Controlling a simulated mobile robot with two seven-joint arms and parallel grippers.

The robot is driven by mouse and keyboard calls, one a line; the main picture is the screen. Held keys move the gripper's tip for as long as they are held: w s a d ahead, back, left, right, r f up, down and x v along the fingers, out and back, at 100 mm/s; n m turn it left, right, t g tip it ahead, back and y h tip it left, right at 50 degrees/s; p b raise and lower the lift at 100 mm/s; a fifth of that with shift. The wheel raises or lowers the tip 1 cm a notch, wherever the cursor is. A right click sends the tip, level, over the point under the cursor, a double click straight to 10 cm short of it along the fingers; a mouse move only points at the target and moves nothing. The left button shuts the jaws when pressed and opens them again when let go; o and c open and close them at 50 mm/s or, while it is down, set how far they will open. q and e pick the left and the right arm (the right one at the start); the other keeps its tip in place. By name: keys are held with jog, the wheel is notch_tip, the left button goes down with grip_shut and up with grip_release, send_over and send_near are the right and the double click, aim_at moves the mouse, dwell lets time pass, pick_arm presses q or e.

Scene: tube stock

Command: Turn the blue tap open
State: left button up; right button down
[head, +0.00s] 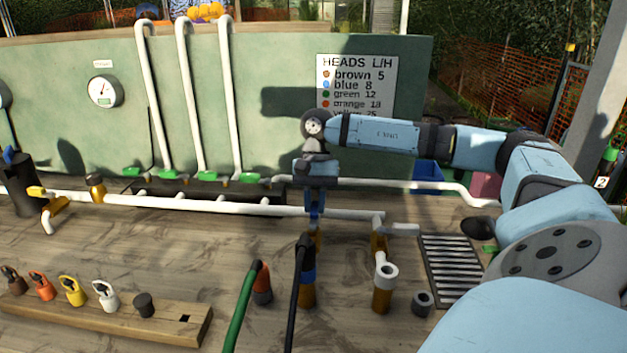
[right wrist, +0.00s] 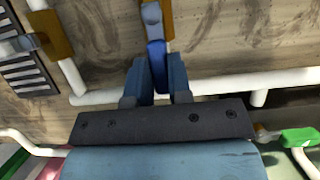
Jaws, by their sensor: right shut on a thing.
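The blue tap has a blue lever (right wrist: 155,50), which lies between the two blue fingers of my right gripper (right wrist: 158,75) in the right wrist view. The gripper is shut on the lever. In the head view my right gripper (head: 315,208) points down over the white pipe, at the tap's brass body (head: 316,240). The fingers hide much of the lever there. Below the tap, a black hose hangs from a brass outlet with a blue band (head: 308,277). My left gripper is not in view.
A white pipe (head: 230,206) runs across the bench. A green hose (head: 242,305) and a brass outlet with a white ring (head: 385,272) flank the tap. A wooden rack (head: 165,328) holds coloured caps. A drain grate (head: 450,268) lies to the right; a sign (head: 357,85) hangs behind.

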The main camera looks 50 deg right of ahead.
jog(key=c, duration=1)
grip_release()
jog(key=shift+c, duration=0.2)
pick_arm(q)
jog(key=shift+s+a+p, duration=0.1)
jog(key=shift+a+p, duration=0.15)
jog(key=shift+p, duration=0.7)
pick_arm(e)
jog(key=v, duration=1.3)
jog(key=shift+d+r, duration=0.2)
jog(key=shift+r, duration=0.15)
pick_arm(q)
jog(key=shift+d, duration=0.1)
